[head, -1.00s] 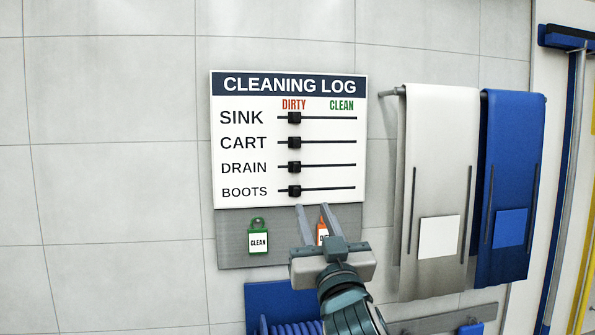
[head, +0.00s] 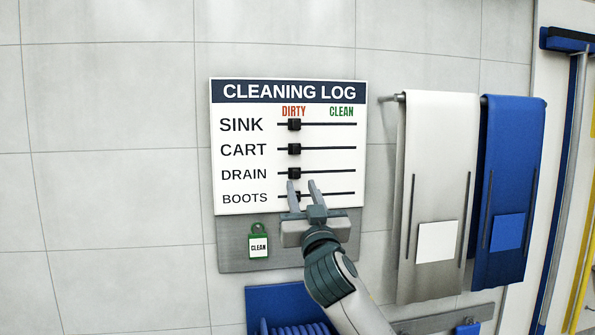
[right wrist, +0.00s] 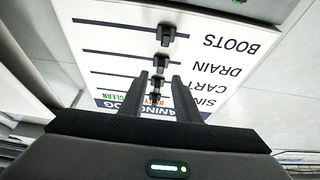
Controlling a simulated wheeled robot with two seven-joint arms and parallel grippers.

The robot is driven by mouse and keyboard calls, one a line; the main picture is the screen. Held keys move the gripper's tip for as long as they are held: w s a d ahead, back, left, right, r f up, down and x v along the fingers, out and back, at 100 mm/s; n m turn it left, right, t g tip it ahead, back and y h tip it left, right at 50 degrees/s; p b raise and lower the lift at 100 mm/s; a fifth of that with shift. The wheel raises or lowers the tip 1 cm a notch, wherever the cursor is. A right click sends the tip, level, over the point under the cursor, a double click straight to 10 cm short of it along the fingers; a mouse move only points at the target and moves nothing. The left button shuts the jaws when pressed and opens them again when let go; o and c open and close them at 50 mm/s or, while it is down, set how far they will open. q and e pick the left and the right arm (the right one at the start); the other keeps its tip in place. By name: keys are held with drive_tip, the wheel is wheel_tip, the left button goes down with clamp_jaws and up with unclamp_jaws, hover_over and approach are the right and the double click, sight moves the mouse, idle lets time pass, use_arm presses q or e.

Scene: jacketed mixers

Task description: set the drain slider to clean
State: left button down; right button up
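The cleaning log board (head: 232,160) hangs on the wall in the head view. The drain slider's black knob (head: 294,173) sits at the dirty end of its track; it also shows in the right wrist view (right wrist: 161,62), where the board appears upside down. My right gripper (head: 303,185) is open and empty, its fingertips just below the drain knob in the head view. The fingers partly cover the boots knob (right wrist: 165,35). In the right wrist view the cart knob (right wrist: 157,83) shows between the fingers (right wrist: 160,80). I see no contact with a knob. My left gripper is out of view.
The sink knob (head: 294,124) also sits toward dirty. A green clean tag (head: 258,244) hangs on the grey panel (head: 235,262) below. A white apron (head: 438,180) and a blue apron (head: 510,180) hang to the right. The wall at left is bare.

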sight(298, 174)
drive_tip(key=shift+p+x, duration=0.9)
drive_tip(key=shift+x, duration=2.05)
clamp_jaws()
